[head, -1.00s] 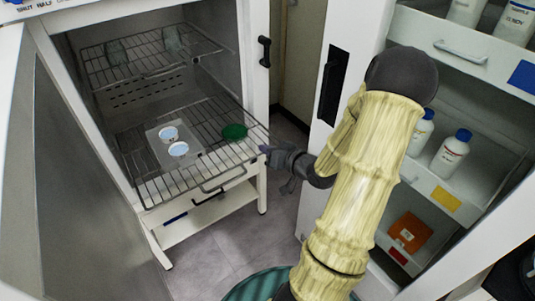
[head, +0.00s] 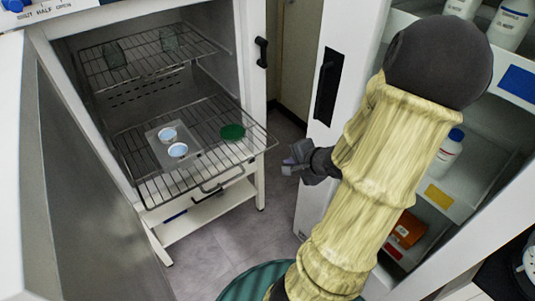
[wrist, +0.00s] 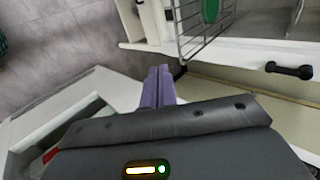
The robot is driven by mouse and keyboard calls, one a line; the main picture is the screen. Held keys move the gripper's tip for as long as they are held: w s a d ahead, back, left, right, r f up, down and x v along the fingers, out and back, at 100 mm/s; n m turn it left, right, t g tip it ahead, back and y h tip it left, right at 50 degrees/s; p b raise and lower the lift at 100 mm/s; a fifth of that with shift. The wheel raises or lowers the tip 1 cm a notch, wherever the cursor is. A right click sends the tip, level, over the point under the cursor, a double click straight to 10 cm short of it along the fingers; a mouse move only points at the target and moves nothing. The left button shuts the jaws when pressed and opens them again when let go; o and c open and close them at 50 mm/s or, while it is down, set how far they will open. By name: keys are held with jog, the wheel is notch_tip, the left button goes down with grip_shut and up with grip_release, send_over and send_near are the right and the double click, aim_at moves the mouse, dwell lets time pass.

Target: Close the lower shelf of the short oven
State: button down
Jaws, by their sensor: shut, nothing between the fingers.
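The short oven (head: 150,75) stands open at the left in the head view. Its lower shelf (head: 200,187) is a wire rack, pulled out past the oven's front, with a loop handle (head: 222,182) at its front edge. Two pale blue round dishes on a plate (head: 160,147) and a green round item (head: 232,132) sit on it. The upper wire shelf (head: 140,60) is inside. My gripper (head: 288,165) is shut and empty, just right of the lower shelf's front corner, apart from it. In the wrist view my gripper (wrist: 158,78) points towards the rack edge (wrist: 195,45).
An open cabinet at the right holds bottles (head: 448,150) and an orange box (head: 408,230) on shelves. Its white door (head: 325,95) with a black handle stands behind my arm. The oven door (head: 75,200) is swung open at the left. Grey floor (head: 225,235) is clear between them.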

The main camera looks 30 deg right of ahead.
jog(key=shift+w+p, duration=0.25)
jog(key=shift+p, duration=0.3)
jog(key=w+r+p+x, duration=0.1)
jog(key=p+x, duration=0.1)
jog(key=x, duration=1)
jog(key=shift+w+p, duration=0.3)
jog(key=shift+w, duration=0.25)
jog(key=shift+w+r, duration=0.1)
jog(key=shift+r, duration=0.05)
